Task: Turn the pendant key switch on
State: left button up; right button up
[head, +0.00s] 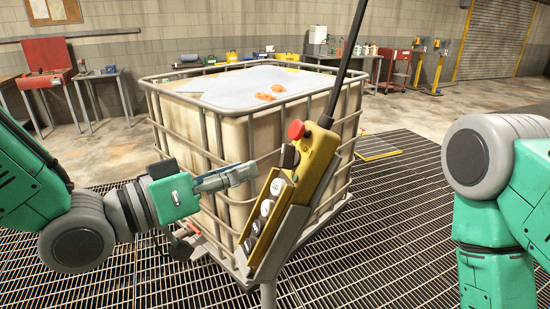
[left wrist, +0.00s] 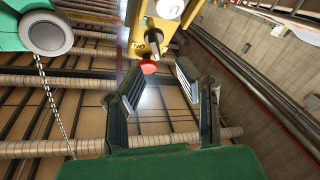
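The yellow pendant (head: 305,175) stands upright but tilted in a grey holder in the middle of the head view. It has a red mushroom button (head: 296,129) near the top, a black key switch (head: 289,156) below it, and several white, grey and black buttons lower down. My left gripper (head: 248,174) is left of the pendant, pointing at it, apart from the key switch. In the left wrist view the gripper (left wrist: 160,72) is open and empty, with the pendant (left wrist: 138,42) and its red button (left wrist: 148,67) beyond the fingers. My right gripper is out of view.
A caged white tank (head: 215,135) stands directly behind the pendant. A dark cable rises from the pendant's top. Grated floor (head: 400,200) lies around, clear to the right. Benches and a red cart (head: 395,75) stand far back.

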aim_at(281, 160)
pick_arm(q)
jog(key=x, duration=0.5)
jog(key=p+x, duration=0.1)
jog(key=x, duration=0.2)
jog(key=shift+s+d+r, duration=0.1)
jog(key=shift+s+d, duration=0.2)
jog(key=shift+w+a, duration=0.1)
jog(key=shift+a, duration=0.35)
grip_shut()
jog(key=shift+d, duration=0.1)
